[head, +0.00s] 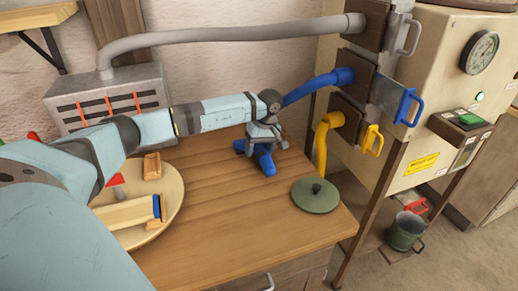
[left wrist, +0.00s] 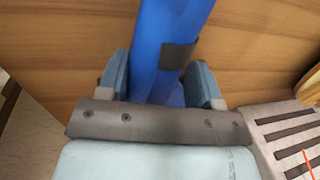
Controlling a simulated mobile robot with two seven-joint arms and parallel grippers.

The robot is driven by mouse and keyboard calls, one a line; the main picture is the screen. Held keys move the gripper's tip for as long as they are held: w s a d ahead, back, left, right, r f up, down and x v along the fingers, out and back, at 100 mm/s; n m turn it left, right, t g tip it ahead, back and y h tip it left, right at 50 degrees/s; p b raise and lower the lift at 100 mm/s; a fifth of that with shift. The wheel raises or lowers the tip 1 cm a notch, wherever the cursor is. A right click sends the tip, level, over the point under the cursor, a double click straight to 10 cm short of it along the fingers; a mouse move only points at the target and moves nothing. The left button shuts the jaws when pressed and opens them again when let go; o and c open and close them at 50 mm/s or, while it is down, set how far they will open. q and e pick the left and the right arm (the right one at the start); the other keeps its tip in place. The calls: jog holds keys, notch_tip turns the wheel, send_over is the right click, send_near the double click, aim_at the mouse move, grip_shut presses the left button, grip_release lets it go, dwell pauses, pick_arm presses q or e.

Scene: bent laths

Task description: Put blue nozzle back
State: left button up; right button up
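The blue nozzle (head: 266,162) lies on or just above the wooden table, below my left gripper (head: 266,144). In the left wrist view the blue nozzle (left wrist: 160,50), with a dark band, runs between the two fingers of my left gripper (left wrist: 160,82). The fingers look spread on either side of it; any contact is hard to make out. A blue hose (head: 310,88) runs from a blue port (head: 343,76) on the machine and passes behind my gripper. A blue handle (head: 408,105) sits beside that port. My right gripper is out of view.
A green lid (head: 315,195) lies on the table's right side. A round wooden tray (head: 171,195) with blocks is at the left. A grey slotted box (head: 108,97) stands behind. A grey hose (head: 230,32) and a yellow hose (head: 322,145) join the machine.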

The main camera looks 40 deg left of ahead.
pick_arm(q)
jog(key=shift+r, duration=0.1)
notch_tip(320, 180, up, 12)
jog(key=w+d, duration=0.1)
jog(key=w, duration=0.1)
jog(key=shift+p, duration=0.3)
dwell(0.6)
